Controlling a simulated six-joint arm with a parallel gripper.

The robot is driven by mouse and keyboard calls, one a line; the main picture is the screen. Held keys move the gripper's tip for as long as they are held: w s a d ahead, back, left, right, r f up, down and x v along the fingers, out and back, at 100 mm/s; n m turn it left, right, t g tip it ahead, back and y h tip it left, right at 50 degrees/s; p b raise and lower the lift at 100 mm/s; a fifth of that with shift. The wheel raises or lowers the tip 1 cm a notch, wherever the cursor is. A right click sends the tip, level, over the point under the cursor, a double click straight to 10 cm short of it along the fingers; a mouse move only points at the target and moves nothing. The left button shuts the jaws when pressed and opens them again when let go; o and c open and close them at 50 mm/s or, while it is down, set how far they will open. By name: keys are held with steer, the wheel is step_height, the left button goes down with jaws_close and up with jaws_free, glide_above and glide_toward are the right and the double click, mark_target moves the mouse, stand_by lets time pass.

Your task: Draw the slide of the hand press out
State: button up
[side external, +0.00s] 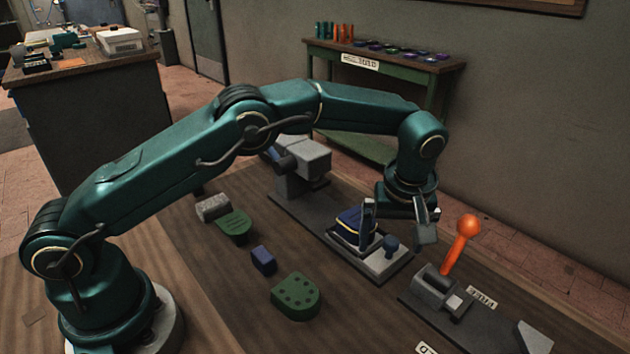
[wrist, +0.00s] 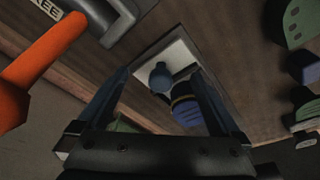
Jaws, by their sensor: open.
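The hand press (side external: 302,160) stands on a long dark base plate. At the base plate's near end is its light grey slide (side external: 385,266), with a blue knob (side external: 391,244) upright on it. A dark blue piece with a yellowish edge (side external: 345,226) sits on the slide behind the knob. My gripper (side external: 397,232) is open above the slide, pointing down. In the wrist view the knob (wrist: 160,77) shows between my open fingers (wrist: 160,90), with the slide (wrist: 172,58) beneath. I cannot tell whether the fingers touch the knob.
A grey clamp block (side external: 440,288) with an orange ball-topped lever (side external: 461,245) stands close to the right of my gripper. Green heel-shaped pieces (side external: 296,296) and a small blue block (side external: 263,260) lie to the left. A green shelf table (side external: 385,62) is at the back.

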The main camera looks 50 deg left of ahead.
steer(key=shift+a+f, duration=0.1)
steer(key=shift+f, duration=0.45)
steer(key=shift+r, duration=1.85)
steer(key=shift+r, duration=1)
steer(key=shift+r, duration=0.1)
steer(key=shift+r, duration=1.4)
